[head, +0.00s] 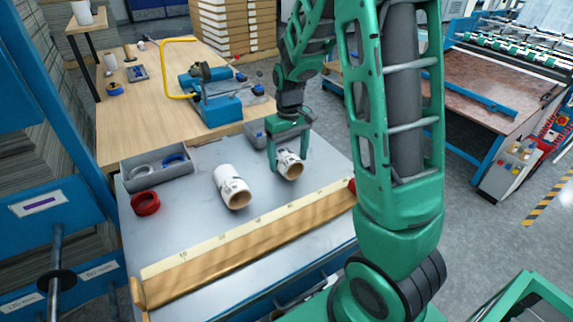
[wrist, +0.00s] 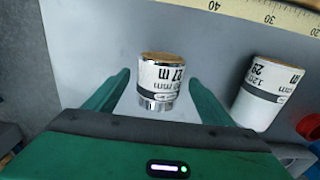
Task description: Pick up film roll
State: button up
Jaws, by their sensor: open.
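Two short labelled rolls with brown cores lie on the grey worktop. The right-hand roll (head: 290,168) is under my gripper (head: 288,152); in the wrist view this roll (wrist: 161,84) has shiny silver ends and a white label reading 22 m. My gripper (wrist: 160,78) is open, its green fingers on either side of this roll, with a visible gap at each side. The other roll (head: 233,189) lies to the left in the head view; it is whiter in the wrist view (wrist: 262,95), right of the fingers. Which one is the film roll I cannot tell.
A wooden bar with a ruler (head: 245,240) runs along the front of the worktop. A red ring (head: 145,203) and a grey tray (head: 158,172) with rings lie at the left. A wooden table (head: 150,105) with a blue device (head: 215,105) stands behind.

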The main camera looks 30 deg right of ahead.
jog(key=shift+f, duration=1.35)
jog(key=c, duration=1.3)
jog(key=shift+r, duration=0.15)
jog(key=shift+r, duration=0.55)
notch_tip(320, 180, up, 3)
jog(key=shift+f, duration=0.1)
jog(key=s+a+r, duration=0.1)
jog(key=a+r, duration=0.1)
jog(key=a, duration=0.1)
jog(key=s+a+r, duration=0.1)
jog(key=a+r, duration=0.1)
jog(key=a, duration=0.2)
jog(key=s+a+r, duration=0.2)
jog(key=a+r, duration=0.1)
jog(key=a, duration=0.1)
